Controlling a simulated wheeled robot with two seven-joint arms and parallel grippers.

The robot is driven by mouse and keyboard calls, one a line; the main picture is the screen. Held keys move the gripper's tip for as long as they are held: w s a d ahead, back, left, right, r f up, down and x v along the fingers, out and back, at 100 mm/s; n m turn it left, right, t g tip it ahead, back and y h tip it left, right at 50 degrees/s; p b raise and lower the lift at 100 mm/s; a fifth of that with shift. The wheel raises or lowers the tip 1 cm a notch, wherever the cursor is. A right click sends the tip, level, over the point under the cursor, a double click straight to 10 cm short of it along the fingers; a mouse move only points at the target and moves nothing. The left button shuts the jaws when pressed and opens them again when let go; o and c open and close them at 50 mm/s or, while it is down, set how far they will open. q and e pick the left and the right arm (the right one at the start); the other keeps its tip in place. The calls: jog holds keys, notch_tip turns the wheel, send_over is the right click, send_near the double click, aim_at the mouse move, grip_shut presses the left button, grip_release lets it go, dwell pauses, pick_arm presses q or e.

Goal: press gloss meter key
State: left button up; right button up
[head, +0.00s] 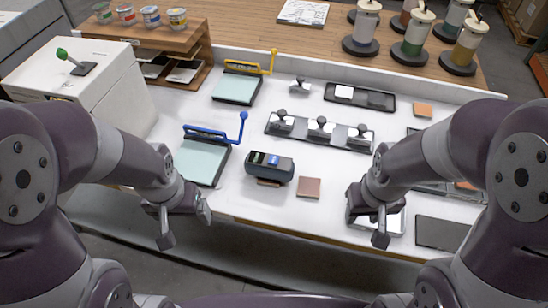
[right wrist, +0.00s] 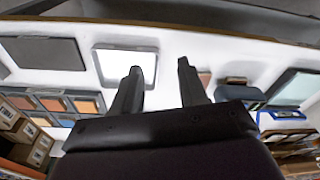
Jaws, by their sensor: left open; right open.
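The gloss meter (head: 269,167) is a dark, rounded box with a blue patch and a small display on top. It stands near the middle of the white table, and it also shows at the right in the right wrist view (right wrist: 240,93). Its key is too small to make out clearly. My left gripper (head: 184,226) is open and empty at the table's front edge, left of and nearer than the meter. My right gripper (head: 366,227) is open and empty to the right of the meter, by a white-topped tray; its two fingers show apart in the right wrist view (right wrist: 158,82).
A reddish-brown square tile (head: 308,187) lies right of the meter. Two pale pads with blue (head: 203,160) and yellow (head: 237,88) handles stand left. A rack with black-knobbed stamps (head: 320,131) lies behind. A white box (head: 85,85) with a green lever stands far left.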

grip_shut()
dwell(1.6)
